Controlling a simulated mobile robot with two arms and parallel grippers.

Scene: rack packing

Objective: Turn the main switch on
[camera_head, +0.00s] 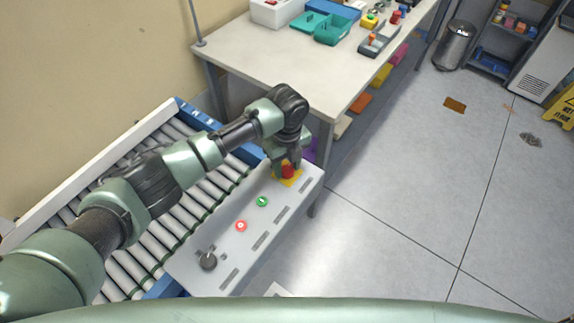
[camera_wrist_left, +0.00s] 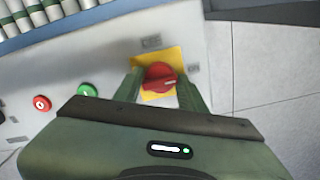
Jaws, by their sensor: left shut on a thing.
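The main switch, a red rotary knob (camera_head: 288,172) on a yellow plate (camera_head: 297,181), sits at the far end of the grey control panel (camera_head: 232,254). In the left wrist view the red knob (camera_wrist_left: 158,75) lies between my two green fingers, and its pale mark points roughly to the right. My right gripper is not in view.
A green button (camera_head: 262,201), a red button (camera_head: 241,226) and a black knob (camera_head: 208,261) sit on the same panel. A roller conveyor (camera_head: 118,263) runs beside it. A worktable (camera_head: 255,52) with bins stands behind. The floor at right is mostly clear.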

